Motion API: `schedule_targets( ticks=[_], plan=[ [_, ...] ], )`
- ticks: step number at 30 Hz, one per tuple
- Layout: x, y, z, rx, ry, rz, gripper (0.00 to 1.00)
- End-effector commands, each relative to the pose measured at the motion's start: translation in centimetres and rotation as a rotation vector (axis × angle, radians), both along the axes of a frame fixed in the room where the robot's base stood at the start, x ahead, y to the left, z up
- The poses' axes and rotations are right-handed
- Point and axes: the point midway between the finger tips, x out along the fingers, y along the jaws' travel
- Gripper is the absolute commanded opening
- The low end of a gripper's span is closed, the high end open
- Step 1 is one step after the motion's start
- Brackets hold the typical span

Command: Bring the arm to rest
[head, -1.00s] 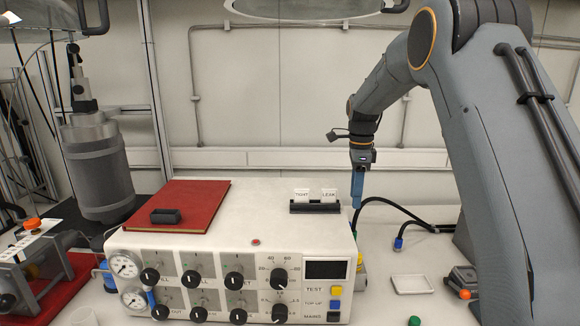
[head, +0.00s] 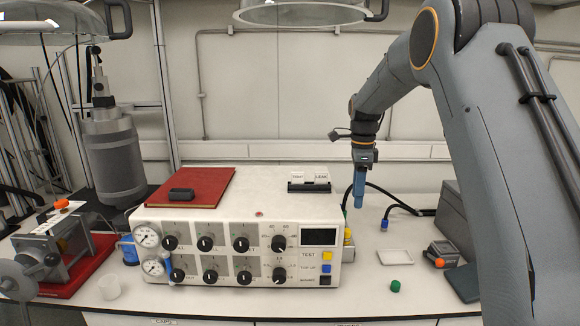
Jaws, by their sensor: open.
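My gripper (head: 359,188) hangs pointing down at the end of my arm, its blue fingers just right of the white control unit's back right corner. It is above the bench and looks empty. The fingers are seen nearly edge-on, so the gap between them is hard to make out. The white control unit (head: 225,216) has gauges, several black knobs and a small dark screen.
A red book (head: 215,187) with a black block lies on the unit, beside a holder with TIGHT and LEAK cards (head: 309,182). A grey reactor vessel (head: 115,160) stands at left. A white tray (head: 394,256), green cap (head: 395,286) and black hose (head: 400,204) lie at right.

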Motion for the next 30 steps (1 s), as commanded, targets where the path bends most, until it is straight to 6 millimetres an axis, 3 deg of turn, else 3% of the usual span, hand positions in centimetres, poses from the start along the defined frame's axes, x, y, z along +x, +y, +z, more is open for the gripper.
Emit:
schedule_targets(
  ticks=[11,20,26,30],
  plan=[
    [-2.4,1.3,-1.7,0.0,-0.01,0.19,0.45],
    [-7.0,1.0,-4.7,-0.006,-0.026,0.47,0.45],
    [-12.5,0.9,-8.0,-0.016,-0.043,0.766,0.45],
    [-18.7,0.9,-11.6,-0.034,-0.059,1.072,0.45]
  ],
)
